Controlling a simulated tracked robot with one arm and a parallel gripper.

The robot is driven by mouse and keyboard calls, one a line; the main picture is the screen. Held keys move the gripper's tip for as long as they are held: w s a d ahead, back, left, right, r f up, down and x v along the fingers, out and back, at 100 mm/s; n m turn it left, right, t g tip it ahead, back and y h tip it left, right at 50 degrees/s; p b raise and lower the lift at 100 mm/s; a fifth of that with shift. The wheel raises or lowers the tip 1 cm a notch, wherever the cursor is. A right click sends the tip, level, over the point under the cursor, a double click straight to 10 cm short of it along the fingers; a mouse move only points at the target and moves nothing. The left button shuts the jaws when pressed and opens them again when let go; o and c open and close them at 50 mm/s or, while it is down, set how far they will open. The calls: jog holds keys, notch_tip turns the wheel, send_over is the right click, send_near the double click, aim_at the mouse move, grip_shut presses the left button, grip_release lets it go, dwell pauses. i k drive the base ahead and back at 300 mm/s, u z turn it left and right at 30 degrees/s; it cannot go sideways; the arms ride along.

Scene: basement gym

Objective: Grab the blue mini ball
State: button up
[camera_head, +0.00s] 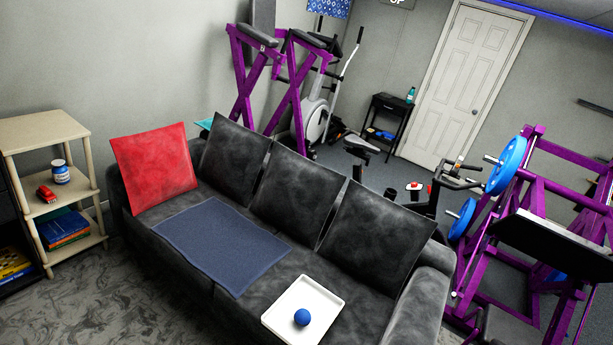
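The blue mini ball (302,317) sits on a white tray (322,295) in the camera_head view. The tray lies on the right seat of the dark grey couch (251,290), close to the bottom of the picture. The ball is near the lower middle of the tray, and nothing covers it. My gripper is not in view, so its state and its distance from the ball do not show.
A blue cloth (220,245) lies on the couch beside the tray. A red cushion (155,165) and several dark cushions line the backrest. A beige shelf (52,150) stands at left. Purple gym equipment (530,220) stands at right. Patterned floor at lower left is clear.

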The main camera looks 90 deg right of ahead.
aim_at(301, 317)
jog(key=z, duration=2.3)
jog(key=i, duration=0.5)
jog(key=u, duration=0.05)
jog(key=k, duration=0.45)
jog(key=u, duration=0.55)
jog(key=i, duration=0.4)
jog(key=z, duration=0.05)
